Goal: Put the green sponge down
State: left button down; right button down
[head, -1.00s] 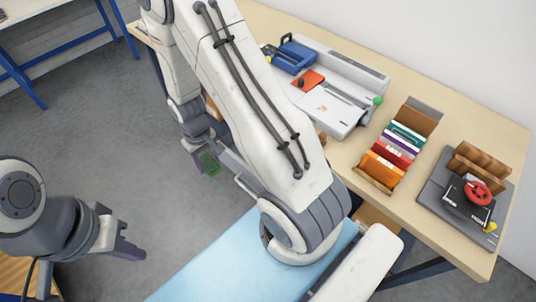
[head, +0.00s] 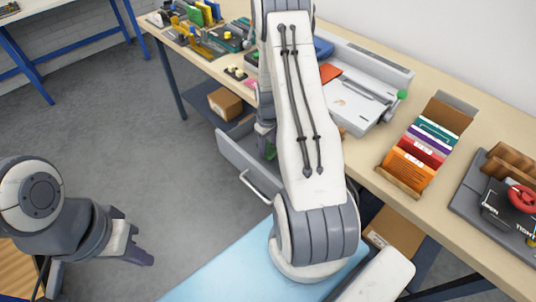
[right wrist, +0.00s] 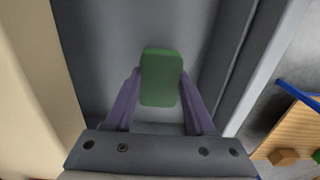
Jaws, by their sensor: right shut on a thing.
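The green sponge (right wrist: 161,78) is held between the two purple fingers of my right gripper (right wrist: 160,100) in the right wrist view. Below it is the grey inside of an open drawer (right wrist: 105,40); I cannot tell whether the sponge touches the drawer floor. In the head view a bit of the sponge (head: 270,150) shows beside my right arm, at the open drawer (head: 240,163), and most of my right gripper is hidden. My left gripper (head: 140,257) is apart from these, over the floor at the lower left; whether its fingers are open is unclear.
The workbench (head: 360,150) carries a grey-white device (head: 350,108), a box of coloured folders (head: 418,150) and several tools at the far left. A cardboard box (head: 225,103) sits under the bench. A light blue mat (head: 220,265) lies in front. Open floor is at left.

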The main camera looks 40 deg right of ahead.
aim_at(268, 154)
jog(key=shift+f, duration=2.1)
jog(key=shift+f, duration=0.15)
jog(key=shift+c, duration=1.2)
grip_release()
